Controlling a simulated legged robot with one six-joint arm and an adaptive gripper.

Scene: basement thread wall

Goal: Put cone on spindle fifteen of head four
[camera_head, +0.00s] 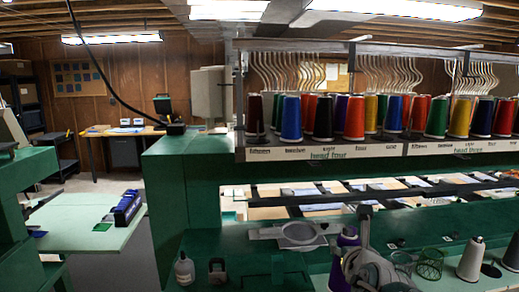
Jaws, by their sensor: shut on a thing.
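My gripper (352,264) is low in the middle right of the head view, over the green table, and is shut on a purple cone (345,241). The cone is partly hidden by my gripper and cut off by the lower edge. The thread rack (340,152) stands above, with its "head four" label under the left section. The "fifteen" label is at the far left of that section, and a dark brown cone (254,114) shows above it. I cannot tell whether the front spindle there is bare.
A white-grey cone (470,260) and a green wire cup (430,264) stand at right on the table. A bottle (185,270) stands at left.

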